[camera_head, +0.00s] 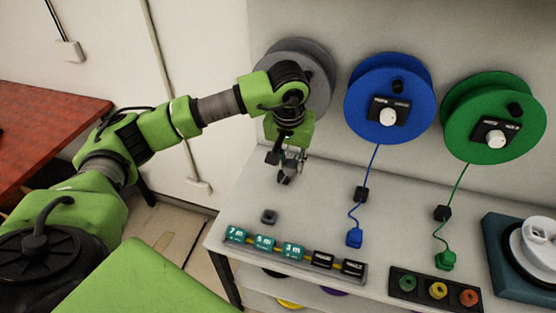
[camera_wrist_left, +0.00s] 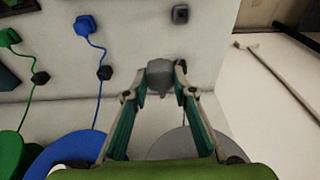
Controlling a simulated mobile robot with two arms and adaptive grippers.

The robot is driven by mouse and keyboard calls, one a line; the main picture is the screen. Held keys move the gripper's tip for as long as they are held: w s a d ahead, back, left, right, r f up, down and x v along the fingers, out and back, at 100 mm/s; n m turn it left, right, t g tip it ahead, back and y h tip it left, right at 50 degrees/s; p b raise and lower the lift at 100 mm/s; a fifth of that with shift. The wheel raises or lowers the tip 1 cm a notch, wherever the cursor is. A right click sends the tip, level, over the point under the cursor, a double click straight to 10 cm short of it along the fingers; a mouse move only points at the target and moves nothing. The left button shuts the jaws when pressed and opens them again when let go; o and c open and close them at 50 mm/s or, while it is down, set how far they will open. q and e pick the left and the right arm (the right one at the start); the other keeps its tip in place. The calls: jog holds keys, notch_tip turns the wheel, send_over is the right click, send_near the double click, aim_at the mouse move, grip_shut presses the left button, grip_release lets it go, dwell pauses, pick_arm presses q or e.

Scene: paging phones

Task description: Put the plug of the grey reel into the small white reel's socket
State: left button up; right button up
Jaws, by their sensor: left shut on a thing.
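The grey reel (camera_head: 318,62) is mounted on the back wall at the left, partly hidden behind my left arm. My left gripper (camera_head: 287,168) is below it, above the white bench, pointing down. It is shut on the grey plug (camera_wrist_left: 160,75), which sits between the fingertips in the left wrist view. The grey reel's rim also shows in the wrist view (camera_wrist_left: 180,146). The small white reel (camera_head: 540,240) is at the far right, cut by the picture edge, far from my gripper. I cannot make out its socket. My right gripper is not in view.
A blue reel (camera_head: 408,78) and a green reel (camera_head: 470,98) hang with cords and plugs reaching the bench. A small dark block (camera_head: 269,216), a labelled strip (camera_head: 293,254) and a box with coloured knobs (camera_head: 434,293) lie toward the front edge.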

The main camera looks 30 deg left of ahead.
pick_arm(q)
jog(key=w+d+b, duration=0.1)
jog(key=w+d, duration=0.1)
jog(key=d, duration=0.5)
jog(key=w+d+b, duration=0.2)
jog(key=w+d, duration=0.1)
jog(key=d, duration=0.4)
jog(key=shift+d, duration=0.4)
jog(key=w+d, duration=0.3)
jog(key=d, duration=0.7)
jog(key=w+d, duration=0.4)
jog(key=d, duration=0.7)
jog(key=shift+a, duration=0.1)
jog(key=shift+r, duration=0.1)
